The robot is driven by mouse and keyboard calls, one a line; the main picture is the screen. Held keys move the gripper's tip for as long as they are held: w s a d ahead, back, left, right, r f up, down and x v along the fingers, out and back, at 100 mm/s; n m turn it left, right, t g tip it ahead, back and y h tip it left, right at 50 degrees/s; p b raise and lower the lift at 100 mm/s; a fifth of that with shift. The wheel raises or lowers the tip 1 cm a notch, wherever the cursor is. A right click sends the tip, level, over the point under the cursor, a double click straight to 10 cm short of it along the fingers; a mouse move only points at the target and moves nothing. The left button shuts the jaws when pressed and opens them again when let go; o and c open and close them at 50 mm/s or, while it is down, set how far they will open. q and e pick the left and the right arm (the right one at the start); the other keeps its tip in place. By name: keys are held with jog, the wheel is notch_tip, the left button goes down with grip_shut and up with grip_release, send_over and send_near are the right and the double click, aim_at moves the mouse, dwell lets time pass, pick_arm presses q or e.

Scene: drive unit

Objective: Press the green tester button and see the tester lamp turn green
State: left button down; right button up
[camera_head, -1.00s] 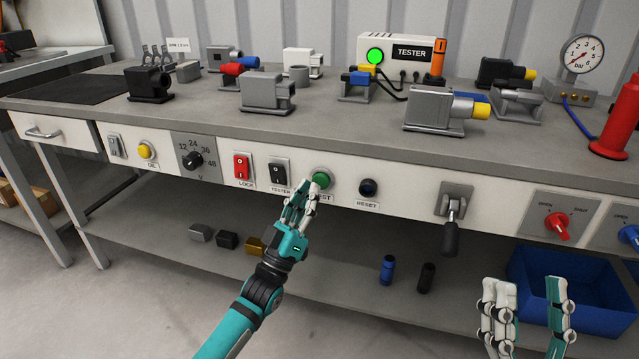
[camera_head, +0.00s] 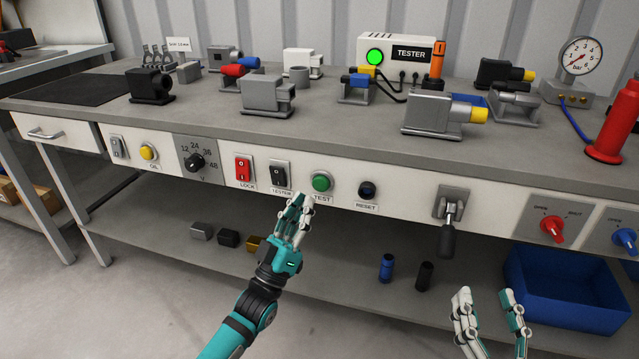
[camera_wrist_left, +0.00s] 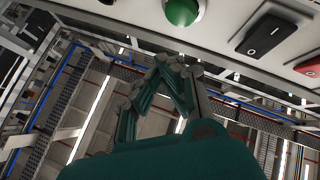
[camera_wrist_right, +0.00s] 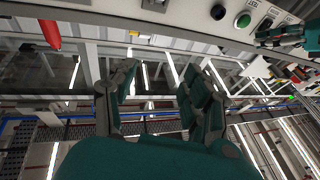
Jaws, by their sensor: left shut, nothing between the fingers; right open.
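The green TEST button (camera_head: 321,182) is on the white front panel of the bench; it also shows at the top of the left wrist view (camera_wrist_left: 182,11). The tester (camera_head: 395,62) is a white box at the back of the bench, and its round lamp (camera_head: 375,57) is lit green. My left gripper (camera_head: 299,199) is shut and empty, just below and left of the button and apart from it. My right gripper (camera_head: 488,296) is open and empty, low at the right in front of the blue bin.
The black TESTER switch (camera_head: 279,176) and red LOCK switch (camera_head: 244,168) sit left of the button; the dark RESET button (camera_head: 367,190) sits right. A blue bin (camera_head: 565,290) stands on the lower shelf.

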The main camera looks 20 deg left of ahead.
pick_arm(q)
jog(key=shift+s+p, duration=0.65)
jog(key=shift+s, duration=0.6)
pick_arm(e)
notch_tip(320, 180, down, 6)
jog(key=g+h, duration=0.1)
jog(key=g, duration=0.2)
jog(key=shift+w+d+g, duration=0.2)
jog(key=shift+d+g, duration=0.2)
